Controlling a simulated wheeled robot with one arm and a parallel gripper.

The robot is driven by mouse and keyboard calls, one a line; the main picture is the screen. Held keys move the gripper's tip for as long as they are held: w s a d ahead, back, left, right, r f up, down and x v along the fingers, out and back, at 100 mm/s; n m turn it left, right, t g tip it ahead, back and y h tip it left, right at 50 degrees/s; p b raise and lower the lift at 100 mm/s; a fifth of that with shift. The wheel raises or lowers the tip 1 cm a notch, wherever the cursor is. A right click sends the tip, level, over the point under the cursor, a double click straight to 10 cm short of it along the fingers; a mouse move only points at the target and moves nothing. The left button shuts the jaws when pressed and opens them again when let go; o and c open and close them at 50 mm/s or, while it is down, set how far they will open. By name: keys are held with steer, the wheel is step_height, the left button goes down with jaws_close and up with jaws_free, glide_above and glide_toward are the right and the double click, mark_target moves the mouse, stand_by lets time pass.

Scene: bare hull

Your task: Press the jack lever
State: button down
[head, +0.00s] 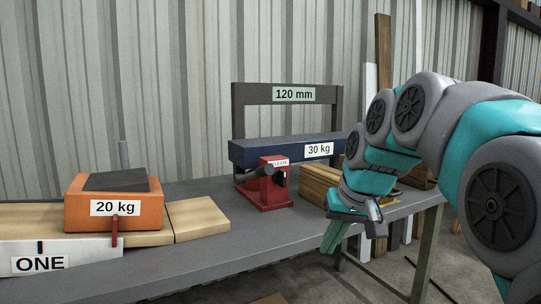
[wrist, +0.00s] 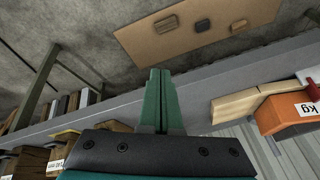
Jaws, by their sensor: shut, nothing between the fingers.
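The red jack (head: 264,190) stands on the grey bench, beneath the dark blue 30 kg beam (head: 262,152). A dark round-ended part (head: 265,171) sticks out of its front, beside a small white label too small to read surely. I cannot tell for certain which dark part is the lever. My gripper (head: 330,246) is to the right of the jack, apart from it, beyond the bench's front edge and pointing down. In the wrist view my gripper's green fingers (wrist: 159,78) lie together, shut and empty. The jack does not show in the wrist view.
A dark frame marked 120 mm (head: 294,95) stands behind the beam. An orange 20 kg block (head: 112,212) sits on wooden boards (head: 198,219) at left. Wooden blocks (head: 318,181) lie right of the jack. A brown sheet (wrist: 195,29) lies on the floor. Bare bench separates jack and boards.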

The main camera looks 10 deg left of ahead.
steer(key=w+a+r+n+t+y, duration=0.1)
steer(key=w+a+r, duration=0.2)
steer(key=r, duration=0.4)
steer(key=w+a+r+n+t+y, duration=0.1)
steer(key=w+a+r+t, duration=0.1)
steer(key=w+r, duration=0.4)
steer(key=w+a+r+n+t+y+p, duration=0.1)
steer(key=w+a+r, duration=0.3)
steer(key=r, duration=0.5)
steer(key=shift+w+t, duration=0.3)
steer(key=shift+w, duration=0.15)
steer(key=shift+w+a, duration=0.1)
steer(key=shift+a, duration=0.05)
steer(key=shift+w+a+f, duration=0.75)
steer(key=shift+f, duration=0.8)
steer(key=shift+w+a+f, duration=0.8)
steer(key=shift+f, duration=0.8)
steer(key=shift+w+a+f, duration=0.75)
steer(key=shift+f, duration=0.8)
steer(key=shift+f+b, duration=0.15)
steer(key=shift+b, duration=0.25)
